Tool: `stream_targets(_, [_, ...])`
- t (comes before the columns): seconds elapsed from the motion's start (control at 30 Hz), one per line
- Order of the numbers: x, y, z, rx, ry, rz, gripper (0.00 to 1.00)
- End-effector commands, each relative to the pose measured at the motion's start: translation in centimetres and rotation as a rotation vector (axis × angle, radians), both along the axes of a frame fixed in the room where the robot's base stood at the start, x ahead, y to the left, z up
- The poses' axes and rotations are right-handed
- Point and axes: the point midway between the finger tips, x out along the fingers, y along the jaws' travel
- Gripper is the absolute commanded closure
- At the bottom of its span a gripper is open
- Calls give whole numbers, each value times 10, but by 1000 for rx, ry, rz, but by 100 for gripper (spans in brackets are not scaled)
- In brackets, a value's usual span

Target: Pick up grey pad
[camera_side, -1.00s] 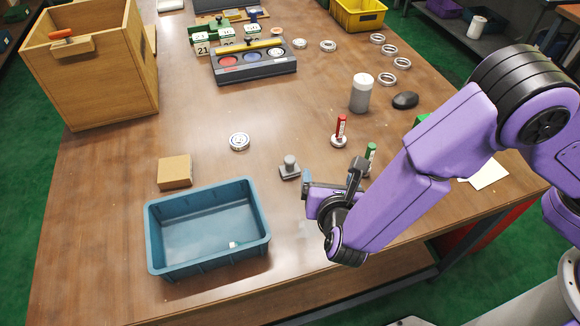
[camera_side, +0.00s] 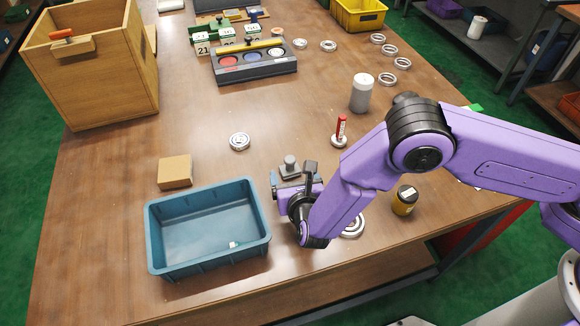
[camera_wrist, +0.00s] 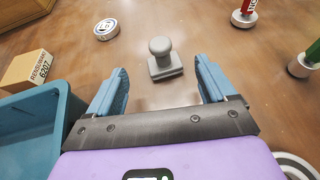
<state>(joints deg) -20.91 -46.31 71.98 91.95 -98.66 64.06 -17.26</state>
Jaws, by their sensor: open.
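The grey pad (camera_wrist: 164,66) has a square base and a round knob on top. It stands upright on the wooden table. In the wrist view it lies just beyond and between the two blue fingertips of my gripper (camera_wrist: 162,82), which are spread apart and empty. In the side view the pad (camera_side: 290,163) shows right behind my gripper (camera_side: 291,185), its base partly hidden.
A blue bin (camera_side: 207,230) stands left of my gripper, with a cardboard box (camera_side: 175,172) behind it. A dark yellow jar (camera_side: 404,200) stands further right.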

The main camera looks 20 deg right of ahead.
Motion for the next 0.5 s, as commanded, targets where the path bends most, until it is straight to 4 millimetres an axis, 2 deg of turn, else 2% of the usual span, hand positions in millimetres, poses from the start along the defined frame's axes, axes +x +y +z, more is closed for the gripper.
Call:
stream_targets(0.27, [18, -3, -8, 0, 0, -1, 16])
stream_targets(0.5, [47, -8, -20, 0, -1, -1, 16])
